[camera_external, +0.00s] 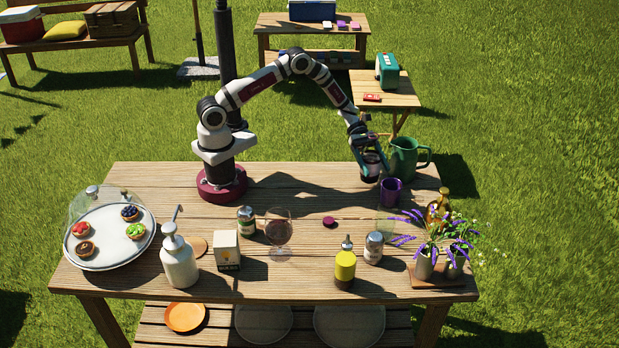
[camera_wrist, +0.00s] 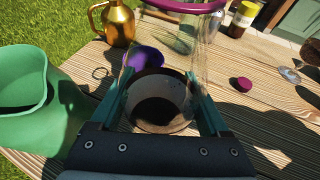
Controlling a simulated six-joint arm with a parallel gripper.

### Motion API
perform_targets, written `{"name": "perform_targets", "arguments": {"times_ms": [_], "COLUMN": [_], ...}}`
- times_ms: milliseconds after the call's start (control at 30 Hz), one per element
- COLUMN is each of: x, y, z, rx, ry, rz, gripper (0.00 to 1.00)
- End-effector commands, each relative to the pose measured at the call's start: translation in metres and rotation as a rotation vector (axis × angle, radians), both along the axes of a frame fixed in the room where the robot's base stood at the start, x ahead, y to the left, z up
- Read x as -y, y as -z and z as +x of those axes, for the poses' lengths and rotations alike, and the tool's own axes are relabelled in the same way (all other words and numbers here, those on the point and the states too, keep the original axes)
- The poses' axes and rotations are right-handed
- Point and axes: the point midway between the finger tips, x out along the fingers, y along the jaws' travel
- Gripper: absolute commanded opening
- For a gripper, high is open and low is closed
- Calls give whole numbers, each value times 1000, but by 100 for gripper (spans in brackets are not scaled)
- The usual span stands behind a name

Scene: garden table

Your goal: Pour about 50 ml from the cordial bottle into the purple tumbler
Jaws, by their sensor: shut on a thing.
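My gripper (camera_wrist: 160,103) is shut on the cordial bottle, a clear vessel (camera_wrist: 197,45) with dark liquid low in it and a purple rim at the top of the wrist view. In the external view, my gripper (camera_external: 369,157) holds the dark-looking bottle (camera_external: 371,172) near the table's back right. The purple tumbler (camera_external: 391,190) stands just right of the bottle and in front of the green jug. In the wrist view, the tumbler (camera_wrist: 144,57) is beyond the bottle, partly hidden by it. The bottle's exact tilt is hard to tell. No pouring stream shows.
The green jug (camera_external: 405,158) stands close behind the tumbler. A purple cap (camera_external: 329,221) lies mid-table. A gold vessel (camera_external: 437,207) and lavender pots (camera_external: 425,265) are at the right. A stemmed glass (camera_external: 279,226), yellow bottle (camera_external: 345,265) and shaker (camera_external: 374,248) stand further forward.

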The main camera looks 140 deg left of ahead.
Motion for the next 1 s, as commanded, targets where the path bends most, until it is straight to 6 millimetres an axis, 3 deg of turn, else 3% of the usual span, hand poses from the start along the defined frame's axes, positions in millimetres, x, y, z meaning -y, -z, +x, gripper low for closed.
{"name": "perform_targets", "arguments": {"times_ms": [467,733,1000], "x": [0,-1,-1], "y": [0,19,23], "z": [-2,-4,-5], "rx": [-169,-344,-512], "ry": [1,1,2], "rz": [28,51,76], "gripper": [0,0,0]}}
